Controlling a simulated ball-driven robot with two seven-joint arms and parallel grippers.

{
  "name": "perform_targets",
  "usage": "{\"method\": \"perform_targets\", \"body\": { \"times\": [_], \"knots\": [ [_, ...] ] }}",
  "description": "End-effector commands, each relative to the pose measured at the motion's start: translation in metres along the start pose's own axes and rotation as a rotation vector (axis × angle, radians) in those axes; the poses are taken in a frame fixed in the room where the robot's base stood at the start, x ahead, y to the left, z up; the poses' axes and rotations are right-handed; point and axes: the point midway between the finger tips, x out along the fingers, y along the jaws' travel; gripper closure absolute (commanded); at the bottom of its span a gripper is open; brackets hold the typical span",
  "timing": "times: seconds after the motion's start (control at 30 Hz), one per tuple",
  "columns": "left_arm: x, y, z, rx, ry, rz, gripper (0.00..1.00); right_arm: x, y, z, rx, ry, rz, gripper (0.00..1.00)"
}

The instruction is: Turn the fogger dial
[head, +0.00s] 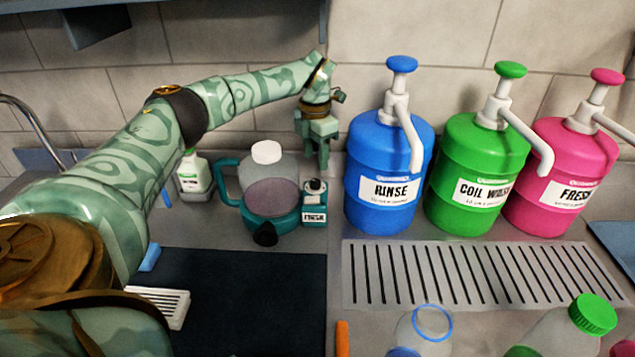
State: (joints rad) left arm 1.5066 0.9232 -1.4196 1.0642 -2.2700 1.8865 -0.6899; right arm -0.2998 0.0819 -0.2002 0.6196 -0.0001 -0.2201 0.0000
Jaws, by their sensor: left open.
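The fogger (268,200) stands left of the blue pump barrel, with a teal base and handle, a clear tank of pinkish liquid and a white cap. On its right side is a small box with a label and a dial (315,186) on top. My left gripper (319,165) is above the dial, pointing down, with its jaws open. I cannot tell whether the fingertips touch the dial. My right gripper is out of view.
Blue (386,205), green (462,210) and pink (550,205) pump barrels stand behind a slotted drain grate (372,298). A small white bottle (193,176) stands left of the fogger. A dark mat (255,290) lies in front. Bottles stand at the front right.

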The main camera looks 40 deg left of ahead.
Motion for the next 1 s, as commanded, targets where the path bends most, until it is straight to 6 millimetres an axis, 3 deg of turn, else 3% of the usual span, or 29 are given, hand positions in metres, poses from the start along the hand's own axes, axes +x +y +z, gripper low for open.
{"method": "perform_targets", "body": {
  "times": [0.2,0.4,0.73,0.77,0.9,1.0],
  "knots": [
    [0.04,0.0,-0.001,0.005,0.006,-0.003,0.53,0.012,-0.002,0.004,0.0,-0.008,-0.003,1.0],
    [0.066,0.0,-0.001,0.004,0.004,-0.002,0.53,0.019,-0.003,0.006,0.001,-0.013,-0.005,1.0],
    [0.07,0.0,-0.001,0.003,0.001,-0.002,0.53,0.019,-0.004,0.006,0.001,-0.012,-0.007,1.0],
    [0.07,0.0,-0.001,0.003,0.001,-0.002,0.56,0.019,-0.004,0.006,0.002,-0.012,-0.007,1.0],
    [0.071,0.0,-0.001,0.003,0.001,-0.002,0.95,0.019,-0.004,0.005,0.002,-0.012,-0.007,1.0],
    [0.07,0.0,-0.001,0.003,0.002,-0.001,0.98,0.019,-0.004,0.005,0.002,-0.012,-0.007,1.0]
  ]
}}
